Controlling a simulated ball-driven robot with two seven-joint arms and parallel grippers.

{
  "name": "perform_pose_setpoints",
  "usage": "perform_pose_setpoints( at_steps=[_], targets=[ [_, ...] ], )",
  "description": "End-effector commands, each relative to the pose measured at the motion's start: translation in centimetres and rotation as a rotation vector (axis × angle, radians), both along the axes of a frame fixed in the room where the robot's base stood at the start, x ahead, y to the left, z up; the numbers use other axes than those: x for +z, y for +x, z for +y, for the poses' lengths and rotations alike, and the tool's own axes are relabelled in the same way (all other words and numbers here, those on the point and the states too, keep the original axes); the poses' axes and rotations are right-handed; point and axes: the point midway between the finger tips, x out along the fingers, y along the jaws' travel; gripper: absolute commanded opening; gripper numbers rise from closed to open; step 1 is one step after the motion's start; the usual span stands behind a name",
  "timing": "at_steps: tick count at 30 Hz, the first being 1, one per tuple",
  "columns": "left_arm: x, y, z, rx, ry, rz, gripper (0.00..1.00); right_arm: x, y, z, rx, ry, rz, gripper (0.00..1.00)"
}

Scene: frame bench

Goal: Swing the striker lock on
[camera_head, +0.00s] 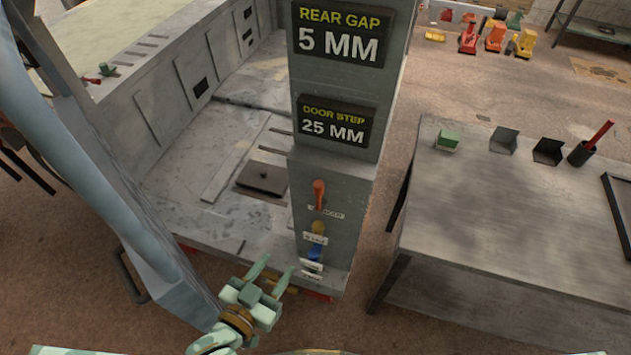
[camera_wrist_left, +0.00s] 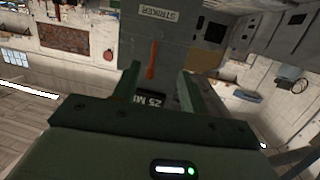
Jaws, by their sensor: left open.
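The striker lock is an orange lever (camera_head: 319,193) on the front of the grey post (camera_head: 338,175), standing roughly upright above its small label. In the left wrist view the orange lever (camera_wrist_left: 152,60) appears beside the STRIKER label (camera_wrist_left: 156,14), between and beyond the finger tips. My left gripper (camera_head: 273,270) is open and empty, below and left of the lever in the head view. Its two fingers also show in the left wrist view (camera_wrist_left: 159,72), with a gap between them and apart from the lever. My right gripper is out of view.
Below the orange lever, the post carries a yellow lever (camera_head: 318,227) and a blue one (camera_head: 315,251). Dark signs (camera_head: 337,124) sit above. A grey car-body frame (camera_head: 170,90) stands left. A metal table (camera_head: 500,230) stands right, with a floor gap between it and the post.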

Motion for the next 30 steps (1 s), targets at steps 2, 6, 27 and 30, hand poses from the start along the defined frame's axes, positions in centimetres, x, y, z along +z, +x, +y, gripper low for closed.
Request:
perform_pose_setpoints(
  at_steps=[2, 6, 27, 30],
  targets=[
    [4.1, 0.6, -0.7, -0.008, -0.054, -0.086, 0.43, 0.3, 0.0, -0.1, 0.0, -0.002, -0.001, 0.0],
    [6.9, 1.2, -1.2, -0.013, -0.099, -0.155, 0.43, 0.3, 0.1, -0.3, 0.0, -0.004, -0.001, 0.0],
    [6.8, 14.0, -7.8, -0.014, -0.102, -0.155, 0.43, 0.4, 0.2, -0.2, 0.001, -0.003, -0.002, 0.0],
    [6.8, 14.9, -8.3, -0.014, -0.101, -0.154, 0.43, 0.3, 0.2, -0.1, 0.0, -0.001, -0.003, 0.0]
  ],
)
